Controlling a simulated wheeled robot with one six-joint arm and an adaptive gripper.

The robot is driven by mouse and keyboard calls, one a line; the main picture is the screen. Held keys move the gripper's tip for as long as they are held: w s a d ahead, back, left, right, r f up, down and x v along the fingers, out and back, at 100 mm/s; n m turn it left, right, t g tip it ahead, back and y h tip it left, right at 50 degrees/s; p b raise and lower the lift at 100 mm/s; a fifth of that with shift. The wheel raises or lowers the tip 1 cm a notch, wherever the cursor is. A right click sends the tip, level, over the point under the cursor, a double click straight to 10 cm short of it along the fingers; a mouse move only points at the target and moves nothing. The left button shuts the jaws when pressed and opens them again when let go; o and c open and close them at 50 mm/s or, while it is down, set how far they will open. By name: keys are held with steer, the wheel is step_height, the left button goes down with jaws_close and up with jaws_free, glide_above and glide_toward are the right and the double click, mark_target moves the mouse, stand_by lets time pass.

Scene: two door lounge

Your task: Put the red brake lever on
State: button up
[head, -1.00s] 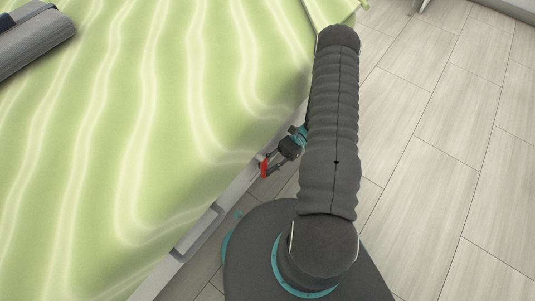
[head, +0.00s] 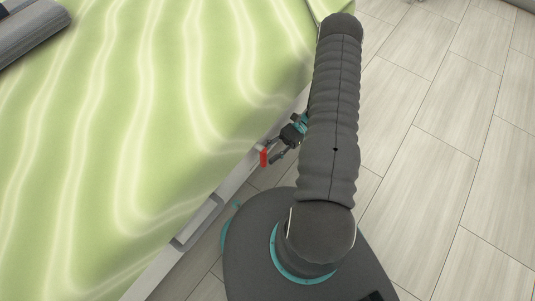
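The red brake lever (head: 264,157) is a small red piece at the lower side of the bed's pale frame, left of my arm in the head view. My gripper (head: 273,152) is just right of it, close to the lever. Its two dark fingers look spread, one above the other, pointing left toward the lever. Whether a finger touches the lever is too small to tell. My thick dark arm hides part of the wrist and the frame behind it.
The bed with a green wavy cover (head: 130,130) fills the left. A grey rail bracket (head: 197,222) sits on its side frame. A grey rolled item (head: 35,32) lies at the upper left. Tiled floor (head: 440,150) on the right is clear.

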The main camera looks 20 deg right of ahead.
steer(key=v, duration=1)
steer(key=shift+d, duration=0.3)
steer(key=shift+w, duration=0.1)
